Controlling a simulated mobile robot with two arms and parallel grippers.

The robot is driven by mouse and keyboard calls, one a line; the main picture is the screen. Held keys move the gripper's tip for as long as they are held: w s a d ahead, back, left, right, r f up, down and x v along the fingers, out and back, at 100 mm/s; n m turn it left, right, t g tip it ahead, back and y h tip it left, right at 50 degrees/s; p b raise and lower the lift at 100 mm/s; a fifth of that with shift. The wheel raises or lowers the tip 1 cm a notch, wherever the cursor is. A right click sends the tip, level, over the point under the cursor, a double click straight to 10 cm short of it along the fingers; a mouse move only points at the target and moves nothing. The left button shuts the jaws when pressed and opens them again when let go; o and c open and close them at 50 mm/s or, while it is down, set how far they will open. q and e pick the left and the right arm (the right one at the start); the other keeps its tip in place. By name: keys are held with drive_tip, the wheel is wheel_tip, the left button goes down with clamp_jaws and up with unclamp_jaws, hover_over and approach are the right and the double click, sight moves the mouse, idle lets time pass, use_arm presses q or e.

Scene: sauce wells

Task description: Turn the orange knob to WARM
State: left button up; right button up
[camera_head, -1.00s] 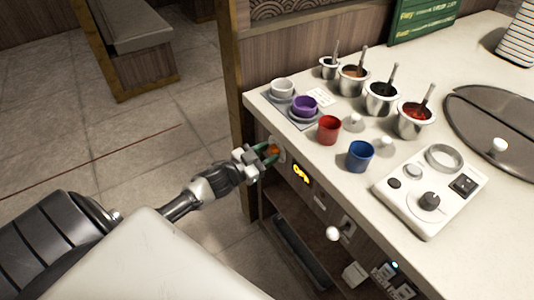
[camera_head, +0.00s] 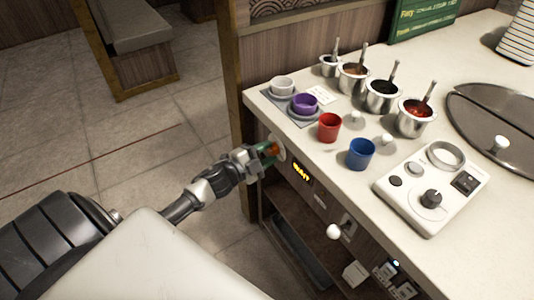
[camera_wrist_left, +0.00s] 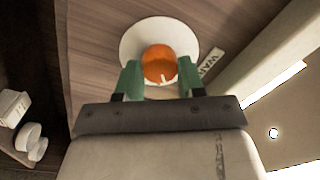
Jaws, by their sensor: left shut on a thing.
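The orange knob (camera_head: 271,149) sits on a white round plate (camera_head: 280,148) on the counter's front panel, at its left end. In the left wrist view the knob (camera_wrist_left: 158,62) stands before its plate (camera_wrist_left: 131,39), with a small pale mark near its lower edge. A label (camera_wrist_left: 210,63) that seems to read WARM lies right of the plate, partly cut by glare. My left gripper (camera_head: 262,155) is shut on the knob, its green fingertips on either side of it. The lit display (camera_head: 301,172) beside it shows an orange word too small to read surely. My right gripper is not in view.
Red (camera_head: 329,127) and blue (camera_head: 361,154) cups, several metal sauce pots with ladles, and a white control box (camera_head: 431,188) stand on the counter above. Panel switches and a white ball-shaped knob (camera_head: 333,232) lie to the right. Floor at left is clear.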

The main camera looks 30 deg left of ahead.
use_arm(q)
drive_tip(key=shift+m, duration=1.3)
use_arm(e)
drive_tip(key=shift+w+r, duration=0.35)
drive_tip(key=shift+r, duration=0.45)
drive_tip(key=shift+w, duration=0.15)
use_arm(q)
drive_tip(key=o, duration=0.9)
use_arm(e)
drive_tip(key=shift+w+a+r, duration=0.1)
use_arm(q)
drive_tip(key=shift+v, duration=5.4)
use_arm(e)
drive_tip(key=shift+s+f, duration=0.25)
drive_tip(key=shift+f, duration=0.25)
use_arm(q)
drive_tip(key=shift+f, duration=0.15)
